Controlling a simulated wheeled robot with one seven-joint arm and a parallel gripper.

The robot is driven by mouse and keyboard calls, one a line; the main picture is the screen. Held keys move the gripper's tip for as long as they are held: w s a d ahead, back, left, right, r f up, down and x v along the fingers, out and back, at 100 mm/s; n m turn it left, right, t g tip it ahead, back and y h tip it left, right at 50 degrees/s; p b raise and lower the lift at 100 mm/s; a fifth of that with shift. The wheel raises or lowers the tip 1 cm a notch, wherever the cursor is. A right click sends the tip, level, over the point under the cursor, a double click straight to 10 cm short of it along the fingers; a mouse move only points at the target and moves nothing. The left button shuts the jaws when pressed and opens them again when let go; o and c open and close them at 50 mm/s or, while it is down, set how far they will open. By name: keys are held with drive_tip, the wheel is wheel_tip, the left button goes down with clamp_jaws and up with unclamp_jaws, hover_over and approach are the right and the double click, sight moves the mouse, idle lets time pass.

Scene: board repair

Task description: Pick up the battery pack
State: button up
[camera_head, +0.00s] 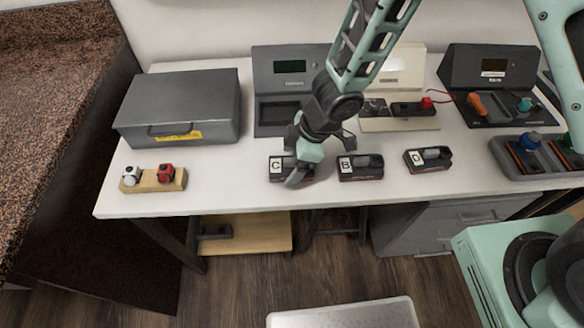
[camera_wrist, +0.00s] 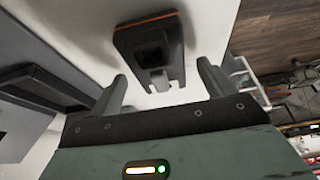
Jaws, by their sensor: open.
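Several dark battery packs with white letter labels lie in a row on the white table. Pack C (camera_head: 277,168) is at the left of the row, partly hidden by my gripper. Pack B (camera_head: 361,168) is in the middle and pack D (camera_head: 428,160) at the right. My gripper (camera_head: 299,174) is open at pack C. In the wrist view, one dark pack with an orange edge (camera_wrist: 147,40) lies just beyond and between the fingertips of my gripper (camera_wrist: 162,78). Nothing is held. Its label does not show there.
A grey case (camera_head: 180,105) stands at the left. A wooden block (camera_head: 152,181) with a white and a red piece is in front of it. The front table edge is close.

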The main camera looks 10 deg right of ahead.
drive_tip(key=c, duration=1.1)
drive_tip(key=shift+r, duration=0.1)
wheel_tip(320, 180, up, 10)
drive_tip(key=p, duration=0.8)
drive_tip(key=shift+p, duration=0.35)
